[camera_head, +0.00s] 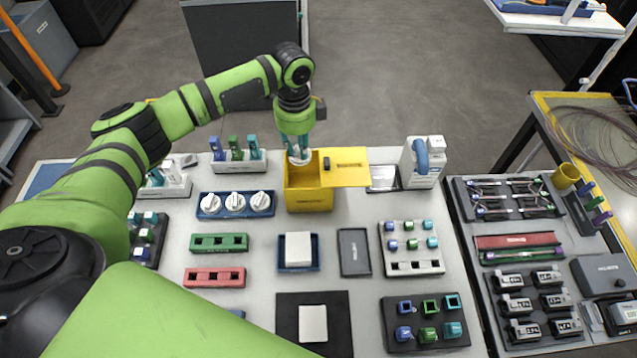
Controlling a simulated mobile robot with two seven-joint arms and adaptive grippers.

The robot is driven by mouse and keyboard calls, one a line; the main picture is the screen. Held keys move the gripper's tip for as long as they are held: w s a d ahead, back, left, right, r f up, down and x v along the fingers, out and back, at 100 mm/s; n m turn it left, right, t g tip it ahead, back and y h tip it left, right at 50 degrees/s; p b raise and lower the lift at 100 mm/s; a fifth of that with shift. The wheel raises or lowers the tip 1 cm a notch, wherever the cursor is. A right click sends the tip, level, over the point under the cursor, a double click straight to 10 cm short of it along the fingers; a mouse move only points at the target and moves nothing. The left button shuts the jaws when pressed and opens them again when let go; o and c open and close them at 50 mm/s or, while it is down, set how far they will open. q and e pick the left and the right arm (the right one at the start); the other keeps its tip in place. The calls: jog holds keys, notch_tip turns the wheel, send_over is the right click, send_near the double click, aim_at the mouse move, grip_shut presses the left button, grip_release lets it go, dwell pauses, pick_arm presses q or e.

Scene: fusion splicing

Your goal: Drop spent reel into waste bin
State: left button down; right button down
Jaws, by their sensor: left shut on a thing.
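My left gripper (297,148) comes in from the upper left and points down over the yellow waste bin (309,200). It is shut on a small white reel (299,158), which is held at the bin's open top, near its back left. The inside of the bin shows only in part. My right gripper is not in view.
A blue tray (209,214) with white reels stands left of the bin. A white bottle dispenser (408,172) stands to the right. A blue tray with a white block (298,249) lies in front. Racks of coloured parts fill the table on both sides.

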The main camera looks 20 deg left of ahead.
pick_arm(q)
jog(key=c, duration=1)
grip_release()
notch_tip(320, 180, up, 12)
jog(key=shift+r, duration=0.1)
